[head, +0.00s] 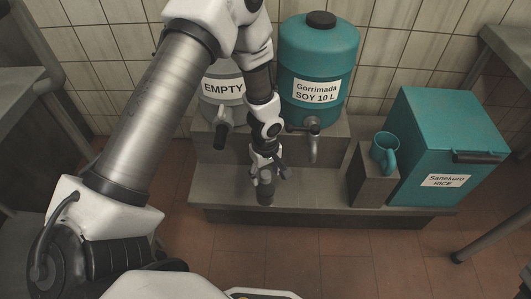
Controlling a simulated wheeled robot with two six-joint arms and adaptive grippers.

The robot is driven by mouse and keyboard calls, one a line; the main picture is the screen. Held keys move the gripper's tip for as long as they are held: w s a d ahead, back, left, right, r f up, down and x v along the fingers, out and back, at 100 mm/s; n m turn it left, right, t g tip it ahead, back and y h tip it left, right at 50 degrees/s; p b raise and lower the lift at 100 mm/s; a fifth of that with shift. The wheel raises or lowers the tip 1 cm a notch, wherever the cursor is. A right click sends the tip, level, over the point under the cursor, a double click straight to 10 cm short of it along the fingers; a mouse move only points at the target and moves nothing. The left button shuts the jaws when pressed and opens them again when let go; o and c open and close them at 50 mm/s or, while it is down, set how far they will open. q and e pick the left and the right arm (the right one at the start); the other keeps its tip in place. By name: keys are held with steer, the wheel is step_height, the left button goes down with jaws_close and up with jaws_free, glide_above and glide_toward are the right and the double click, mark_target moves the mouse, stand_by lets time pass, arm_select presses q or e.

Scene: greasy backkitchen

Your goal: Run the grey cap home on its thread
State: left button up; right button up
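My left gripper (269,172) hangs low in front of the grey container labelled EMPTY (222,88), above the grey step. A small dark grey-brown cylindrical piece (265,192) shows just below its fingers; I cannot tell whether it is the grey cap or whether the fingers hold it. The finger gap is too small to read. My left arm covers the upper part of the EMPTY container, so no cap shows on it. A teal drum labelled Gorrimada SOY 10 L (320,72) wears a dark cap (321,19) on top. My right gripper is out of view.
The drum's grey tap (313,140) juts forward, right of my gripper. A teal mug (384,152) stands on a small block (372,184) beside a teal Sanekuro RICE bin (440,145). The low step (315,187) has bare room between gripper and block. A tiled wall closes the back.

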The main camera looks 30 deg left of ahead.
mark_target(265, 173)
arm_select(q)
step_height(265, 173, up, 12)
stand_by(0.5)
